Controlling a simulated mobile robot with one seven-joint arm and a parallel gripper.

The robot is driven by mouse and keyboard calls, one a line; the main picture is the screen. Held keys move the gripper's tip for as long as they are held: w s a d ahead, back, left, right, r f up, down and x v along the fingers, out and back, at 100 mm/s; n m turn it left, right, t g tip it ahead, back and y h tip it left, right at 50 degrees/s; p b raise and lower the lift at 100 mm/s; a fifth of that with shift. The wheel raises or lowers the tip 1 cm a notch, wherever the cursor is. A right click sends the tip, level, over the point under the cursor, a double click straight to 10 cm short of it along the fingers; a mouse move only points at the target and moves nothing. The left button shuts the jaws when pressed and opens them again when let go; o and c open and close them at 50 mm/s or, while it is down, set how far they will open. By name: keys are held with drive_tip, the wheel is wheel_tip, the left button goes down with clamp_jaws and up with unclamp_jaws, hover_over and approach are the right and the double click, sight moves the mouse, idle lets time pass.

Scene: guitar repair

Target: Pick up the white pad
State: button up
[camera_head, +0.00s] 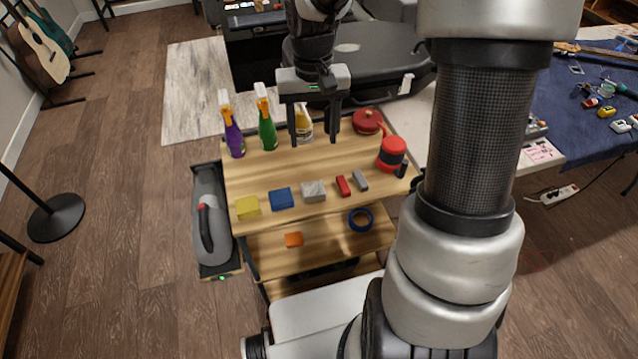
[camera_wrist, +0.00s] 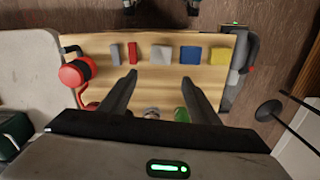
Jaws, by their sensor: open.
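The white pad (camera_head: 313,191) is a pale grey-white block on the wooden top of the cart (camera_head: 340,163), midway along its front row. In the wrist view the white pad (camera_wrist: 161,55) lies just beyond the fingertips, centred between them. My gripper (camera_head: 314,138) is open and empty above the cart top, toward its back. Its two fingers also show in the wrist view (camera_wrist: 159,79), apart, with nothing between them. The gripper is not touching the pad.
A blue block (camera_head: 283,199) and yellow block (camera_head: 247,207) sit left of the pad; a red block (camera_head: 343,186) and grey block (camera_head: 360,181) sit right. Purple (camera_head: 234,138) and green (camera_head: 267,132) spray bottles stand behind. A red-black container (camera_head: 392,153) stands right.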

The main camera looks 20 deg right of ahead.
drive_tip(key=b, duration=0.3)
hover_over(313, 186)
drive_tip(key=shift+n, duration=0.3)
drive_tip(key=f, duration=1.2)
drive_tip(key=shift+s, duration=0.25)
drive_tip(key=shift+w+f+b, duration=0.15)
drive_tip(key=shift+f+b, duration=0.1)
drive_tip(key=shift+f, duration=1.1)
drive_tip(key=shift+w+f+b, duration=0.1)
drive_tip(key=shift+f+b, duration=0.15)
drive_tip(key=shift+f, duration=1.1)
drive_tip(key=c, duration=0.8)
